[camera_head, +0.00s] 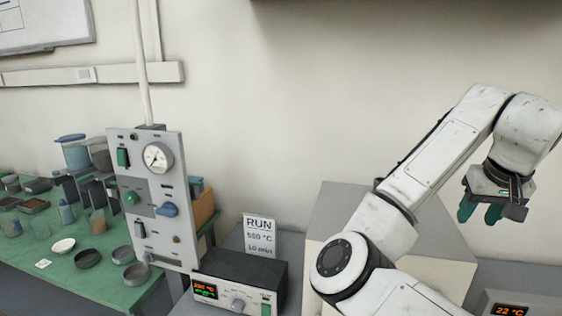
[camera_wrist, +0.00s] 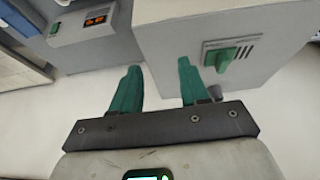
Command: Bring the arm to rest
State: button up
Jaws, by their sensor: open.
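My arm is bent, and its end reaches up at the right of the head view. My gripper (camera_head: 480,220) hangs at the far right with its green fingers pointing down. In the wrist view my gripper (camera_wrist: 157,70) has its two green fingers apart, with nothing between them. A grey furnace cabinet with a green handle (camera_wrist: 222,58) is behind the right finger in that view. The gripper does not appear to hold it; whether there is contact is hard to tell.
A green bench (camera_head: 110,290) with dishes and jars is at the left. A control panel (camera_head: 155,200) with a gauge, a black controller (camera_head: 238,283) and a RUN card (camera_head: 259,235) stand mid-left. A 22 °C display (camera_head: 509,310) is at the lower right. Pale floor (camera_wrist: 75,95) shows below the gripper.

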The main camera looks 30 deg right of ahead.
jog(key=w+a+f+n+h, duration=0.1)
jog(key=f, duration=0.3)
jog(key=w+a+f+n, duration=0.1)
jog(key=f, duration=0.3)
jog(key=w+a+f+h, duration=0.1)
jog(key=a+f, duration=0.1)
jog(key=f, duration=0.2)
jog(key=shift+w+f+n+g+h, duration=0.25)
jog(key=shift+w+n+g+h, duration=0.05)
jog(key=shift+w+n+g, duration=0.1)
jog(key=a+f+n, duration=0.3)
jog(key=a+f, duration=0.4)
jog(key=f, duration=0.3)
jog(key=s+a+f+n+y, duration=0.1)
jog(key=s+a+f+y, duration=0.2)
jog(key=s+a+f, duration=0.4)
jog(key=s+a+f+n+g+y, duration=0.1)
jog(key=s+a+f+n+y, duration=0.1)
jog(key=s+a+f, duration=0.5)
jog(key=a+f+y, duration=0.1)
jog(key=a+f, duration=0.2)
jog(key=a, duration=0.4)
jog(key=shift+o, duration=0.4)
